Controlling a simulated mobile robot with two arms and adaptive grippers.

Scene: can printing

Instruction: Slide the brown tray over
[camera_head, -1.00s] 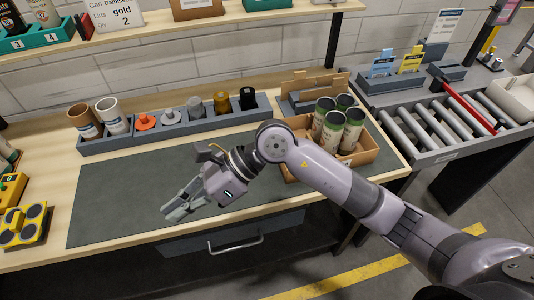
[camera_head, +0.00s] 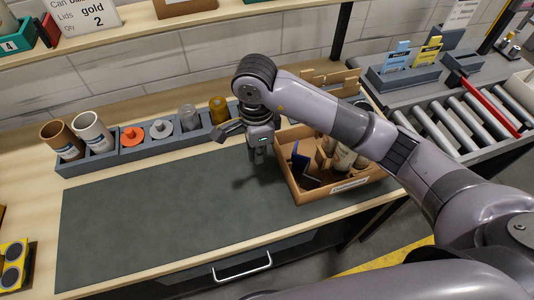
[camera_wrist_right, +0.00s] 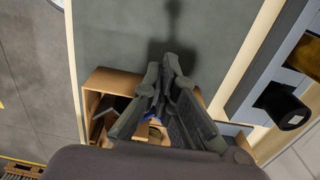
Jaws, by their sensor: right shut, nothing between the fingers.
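The brown tray (camera_head: 318,194) stands at the right end of the worktable, beside the dark mat, with a label on its front wall. It holds pale cans (camera_head: 343,158) and a blue item (camera_head: 299,160); my arm crosses over part of it. My right gripper (camera_head: 259,166) points down, shut and empty, just left of the tray in the head view. In the right wrist view, the closed fingers (camera_wrist_right: 168,82) overlap the picture of the tray (camera_wrist_right: 112,78); whether they touch it is unclear. My left gripper is out of view.
The dark mat (camera_head: 160,220) is clear left of the tray. A grey rack (camera_head: 103,162) with cups and lids lines the back. A roller conveyor (camera_head: 440,122) with a red bar (camera_head: 490,108) is at the right. A drawer handle (camera_head: 242,268) is in front.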

